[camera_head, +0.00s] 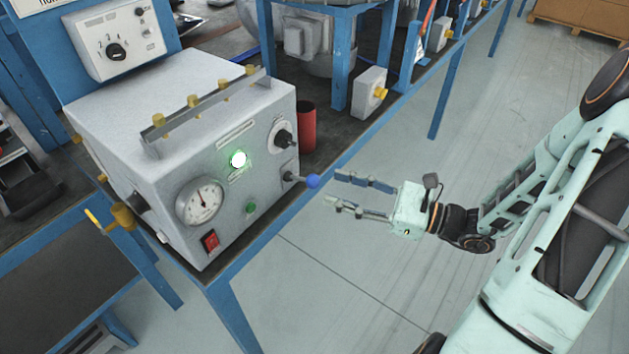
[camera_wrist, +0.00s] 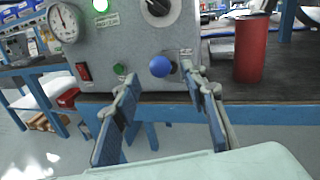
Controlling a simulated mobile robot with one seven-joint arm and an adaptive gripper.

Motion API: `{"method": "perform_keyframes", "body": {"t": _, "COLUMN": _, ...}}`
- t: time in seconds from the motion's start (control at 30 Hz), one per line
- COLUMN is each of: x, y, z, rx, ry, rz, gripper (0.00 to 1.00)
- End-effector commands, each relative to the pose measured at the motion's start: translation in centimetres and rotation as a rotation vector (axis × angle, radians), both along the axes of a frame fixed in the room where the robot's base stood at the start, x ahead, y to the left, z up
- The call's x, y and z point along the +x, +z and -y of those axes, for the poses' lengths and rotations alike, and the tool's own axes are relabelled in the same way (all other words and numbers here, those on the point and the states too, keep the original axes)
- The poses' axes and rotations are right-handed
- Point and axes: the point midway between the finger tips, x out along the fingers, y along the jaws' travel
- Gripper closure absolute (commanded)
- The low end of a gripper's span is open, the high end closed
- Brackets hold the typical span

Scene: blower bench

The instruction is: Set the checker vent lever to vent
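The checker (camera_head: 160,120) is a grey box on the blue-framed bench. Its front has a gauge (camera_head: 201,201), a lit green lamp (camera_head: 238,159), a black knob (camera_head: 283,138), a red switch (camera_head: 210,241) and a green button (camera_head: 251,208). The vent lever with a blue ball (camera_head: 312,181) sticks out from the lower right of the front. In the wrist view the ball (camera_wrist: 160,66) sits ahead, between the finger lines. My gripper (camera_head: 347,192) is open and empty, its fingertips just right of the ball and apparently apart from it. The label beside the lever is unreadable.
A red cylinder (camera_head: 307,126) stands on the bench right of the checker; it also shows in the wrist view (camera_wrist: 252,50). A grey box with a yellow knob (camera_head: 370,90) is mounted farther along the bench edge. The floor (camera_head: 330,270) in front is clear.

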Motion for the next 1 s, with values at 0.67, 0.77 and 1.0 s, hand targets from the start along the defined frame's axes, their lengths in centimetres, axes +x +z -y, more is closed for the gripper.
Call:
{"method": "perform_keyframes", "body": {"t": 0.67, "x": 2.4, "y": 0.0, "z": -5.7, "rx": -0.001, "ry": 0.001, "rz": 0.000, "gripper": 0.60}}
{"method": "perform_keyframes", "body": {"t": 0.77, "x": 2.4, "y": 0.0, "z": -5.7, "rx": -0.002, "ry": 0.001, "rz": 0.000, "gripper": 0.64}}
{"method": "perform_keyframes", "body": {"t": 1.0, "x": 2.4, "y": 0.0, "z": -5.7, "rx": -0.002, "ry": 0.001, "rz": 0.000, "gripper": 0.90}}
